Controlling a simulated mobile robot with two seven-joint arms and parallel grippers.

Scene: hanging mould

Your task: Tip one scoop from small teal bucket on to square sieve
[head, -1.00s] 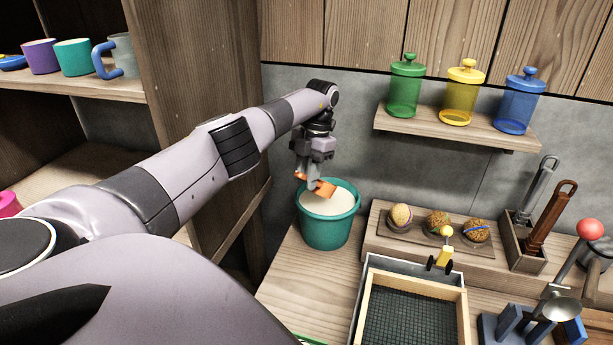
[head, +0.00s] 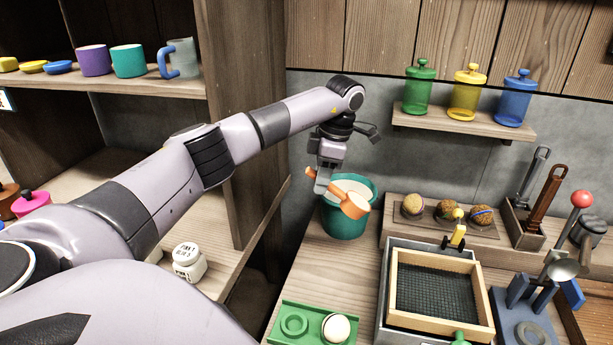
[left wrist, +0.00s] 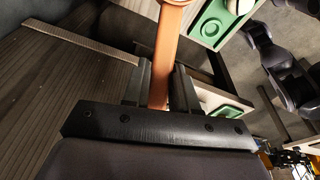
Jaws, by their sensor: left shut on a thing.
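My left gripper (head: 326,182) is shut on the handle of an orange scoop (head: 353,204). The scoop is above the front rim of the small teal bucket (head: 345,221), and its cup looks filled with pale material. The bucket holds pale material too. The square sieve (head: 397,290), a wooden frame with dark mesh, sits on a grey tray to the right and nearer. My right gripper is not in view.
A green holder (head: 281,322) with a pale ball stands left of the sieve. A wooden board with several round balls (head: 445,209) lies behind the sieve. A blue stand (head: 520,295) is right of it. A shelf with jars (head: 465,118) hangs above.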

